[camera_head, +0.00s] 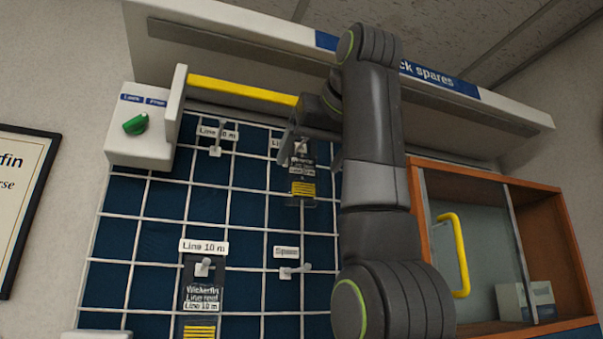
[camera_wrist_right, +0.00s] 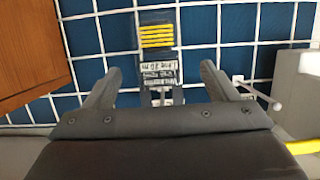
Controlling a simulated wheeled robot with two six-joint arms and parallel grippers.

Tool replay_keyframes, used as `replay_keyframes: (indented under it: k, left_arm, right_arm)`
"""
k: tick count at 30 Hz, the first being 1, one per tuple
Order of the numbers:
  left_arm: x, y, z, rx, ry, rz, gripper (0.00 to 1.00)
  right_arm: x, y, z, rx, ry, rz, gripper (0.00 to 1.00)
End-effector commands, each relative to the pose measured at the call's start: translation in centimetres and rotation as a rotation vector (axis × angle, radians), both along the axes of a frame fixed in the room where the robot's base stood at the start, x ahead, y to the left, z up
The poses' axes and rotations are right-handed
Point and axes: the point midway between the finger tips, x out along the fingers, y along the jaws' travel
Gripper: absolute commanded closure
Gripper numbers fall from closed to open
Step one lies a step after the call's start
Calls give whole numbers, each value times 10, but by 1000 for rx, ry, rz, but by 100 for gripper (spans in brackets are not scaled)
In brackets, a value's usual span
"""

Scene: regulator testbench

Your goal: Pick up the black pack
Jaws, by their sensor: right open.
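A black pack (camera_head: 303,182) with yellow stripes and a white-lettered label hangs on the upper part of the blue grid wall. It also shows in the right wrist view (camera_wrist_right: 157,50), upside down, with its label toward my fingers. My right gripper (camera_head: 315,150) is open in front of this pack's upper end. In the wrist view its two fingers stand left and right of the pack's label end, with gaps on both sides. A similar black pack (camera_head: 203,293) hangs lower left under a "Line 10 m" tag. My left gripper is not in view.
A yellow rail (camera_head: 240,91) crosses above the grid wall beside a white box with a green knob (camera_head: 136,124). An empty hook (camera_head: 294,270) sits lower right. A wooden cabinet (camera_head: 565,250) with a yellow-handled glass door stands at right.

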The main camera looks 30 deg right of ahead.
Motion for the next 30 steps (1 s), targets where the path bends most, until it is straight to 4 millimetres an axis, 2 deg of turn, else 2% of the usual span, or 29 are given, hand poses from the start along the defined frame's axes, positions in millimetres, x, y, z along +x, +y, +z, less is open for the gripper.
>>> replay_keyframes:
  k: [3,10,16,21,30]
  left_arm:
    - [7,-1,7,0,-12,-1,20]
    - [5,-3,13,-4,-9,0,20]
    - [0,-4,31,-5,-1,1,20]
    - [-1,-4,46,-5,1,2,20]
    - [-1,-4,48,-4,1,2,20]
  right_arm:
    - [9,-3,-1,0,0,-1,20]
    - [19,-6,-5,-1,1,-1,20]
    - [43,-15,-11,0,2,-3,20]
    - [55,-17,-14,-1,-1,-1,20]
    - [59,-18,-20,0,-1,0,20]
